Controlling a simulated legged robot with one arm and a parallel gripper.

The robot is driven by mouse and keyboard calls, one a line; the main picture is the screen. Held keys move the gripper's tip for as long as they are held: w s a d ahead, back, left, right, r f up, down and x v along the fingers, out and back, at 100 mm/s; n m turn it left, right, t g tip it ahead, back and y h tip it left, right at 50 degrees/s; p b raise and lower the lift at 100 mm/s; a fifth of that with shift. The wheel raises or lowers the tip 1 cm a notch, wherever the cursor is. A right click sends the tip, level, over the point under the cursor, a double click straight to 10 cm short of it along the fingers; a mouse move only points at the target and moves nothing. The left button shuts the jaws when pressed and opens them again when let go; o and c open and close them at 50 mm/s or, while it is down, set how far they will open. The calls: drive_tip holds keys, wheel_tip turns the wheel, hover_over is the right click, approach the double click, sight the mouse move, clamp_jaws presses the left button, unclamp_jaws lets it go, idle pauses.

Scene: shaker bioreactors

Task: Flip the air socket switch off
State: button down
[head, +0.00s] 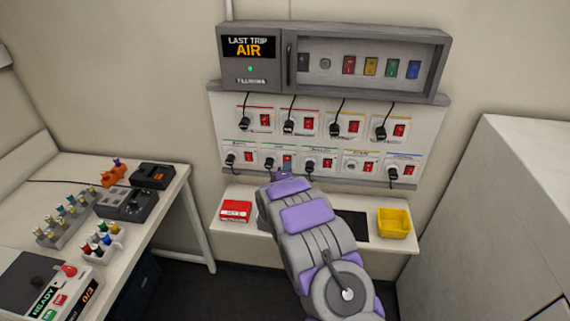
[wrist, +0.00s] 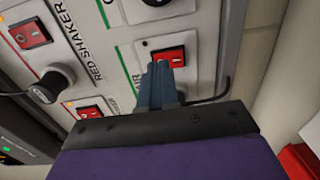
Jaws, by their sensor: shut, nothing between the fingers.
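The air socket's red rocker switch (wrist: 171,55) is in the wrist view, on a white plate with a green edge line. Its label is partly hidden by my fingers; only "IR" reads. My gripper (wrist: 162,68) is shut and empty, its blue-grey fingertips over the switch's lower edge. I cannot tell whether they touch it or which way the rocker is tipped. In the head view my gripper (head: 287,164) is at the lower row of sockets, right of a black plug (head: 269,162), and covers most of that switch.
A neighbouring socket with a red switch (wrist: 30,33) and black plug (wrist: 53,84) is labelled RED SHAKER. Above the socket panel hangs a grey cabinet (head: 369,36) with an AIR display (head: 249,47). A shelf below holds a red box (head: 236,211) and a yellow bin (head: 394,223).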

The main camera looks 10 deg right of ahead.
drive_tip(key=s+a+r+m+g+y, duration=0.2)
drive_tip(key=s+r+m+g, duration=0.1)
drive_tip(key=s, duration=0.7)
drive_tip(key=s+a+r+m+g+y+p, duration=0.15)
drive_tip(key=s+r+g, duration=0.25)
drive_tip(key=s, duration=0.6)
drive_tip(key=s+a+r+m+g+y, duration=0.3)
drive_tip(key=s+m, duration=0.1)
drive_tip(key=s, duration=0.5)
drive_tip(key=s+d+r+m+g, duration=0.1)
drive_tip(key=s+r+m+g, duration=0.1)
drive_tip(key=s, duration=0.9)
drive_tip(key=s+d+r+m+g, duration=0.1)
drive_tip(key=s+r+m+g, duration=0.1)
drive_tip(key=s, duration=1)
drive_tip(key=s+d+r+m+g+h, duration=0.1)
drive_tip(key=s+g, duration=0.3)
drive_tip(key=s, duration=0.8)
drive_tip(key=shift+d+r+m+g, duration=0.3)
drive_tip(key=shift+d+r+m, duration=0.2)
drive_tip(key=shift+r, duration=0.35)
